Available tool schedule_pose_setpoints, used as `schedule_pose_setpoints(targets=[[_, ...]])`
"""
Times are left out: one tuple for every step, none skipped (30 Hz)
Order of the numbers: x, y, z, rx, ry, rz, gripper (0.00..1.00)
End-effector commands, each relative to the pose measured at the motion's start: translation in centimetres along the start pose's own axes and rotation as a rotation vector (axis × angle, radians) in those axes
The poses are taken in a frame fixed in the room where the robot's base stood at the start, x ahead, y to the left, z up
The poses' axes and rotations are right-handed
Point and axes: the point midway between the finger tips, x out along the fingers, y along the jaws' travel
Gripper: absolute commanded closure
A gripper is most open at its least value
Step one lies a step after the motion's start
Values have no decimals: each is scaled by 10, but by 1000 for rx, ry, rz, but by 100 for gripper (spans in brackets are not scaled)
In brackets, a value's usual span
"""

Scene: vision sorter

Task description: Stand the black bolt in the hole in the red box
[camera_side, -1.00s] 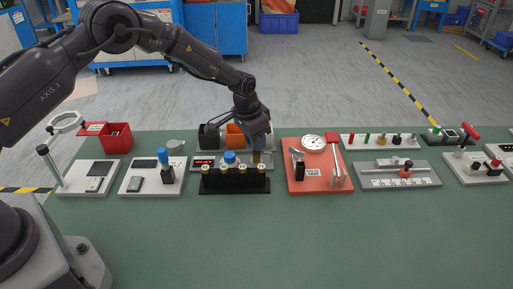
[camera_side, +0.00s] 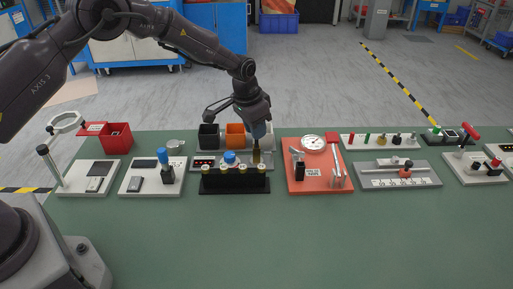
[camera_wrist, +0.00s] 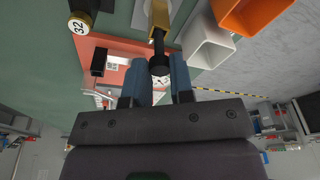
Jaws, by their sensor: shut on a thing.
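My gripper (camera_side: 259,137) points down behind a black rack, near the back of the green table. In the wrist view its two blue fingers (camera_wrist: 160,82) are shut on a black-and-brass piece (camera_wrist: 158,46), which I take to be the black bolt. Its dark brassy lower part shows upright below the fingers in the side view (camera_side: 256,156). The red box (camera_side: 117,138) stands far left at the back, well away from my gripper. I cannot make out a hole in it.
The black rack (camera_side: 235,185) holds several pieces with pale tops, just in front of my gripper. Black (camera_side: 209,137), orange (camera_side: 235,135) and white (camera_wrist: 208,46) bins stand behind. A red-orange board (camera_side: 318,180) with a dial lies to the right. The front table is clear.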

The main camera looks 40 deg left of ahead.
Motion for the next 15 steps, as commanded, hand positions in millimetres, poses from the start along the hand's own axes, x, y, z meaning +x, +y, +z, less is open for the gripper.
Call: schedule_pose_setpoints(targets=[[-3,0,-1,0,2,0,100],[-5,0,-1,0,1,0,100],[-6,0,-1,0,1,0,100],[-8,0,-2,0,1,0,100],[-9,0,-2,0,0,0,100],[-11,0,-2,0,0,0,100],[-13,0,-3,0,0,0,100],[-14,0,-3,0,1,0,100],[-16,0,-4,0,1,0,100],[-18,0,-4,0,2,0,100],[-19,0,-4,0,2,0,100],[-21,0,-4,0,1,0,100],[-22,0,-5,0,1,0,100],[-23,0,-5,0,1,0,100],[-24,0,-5,0,0,0,100]])
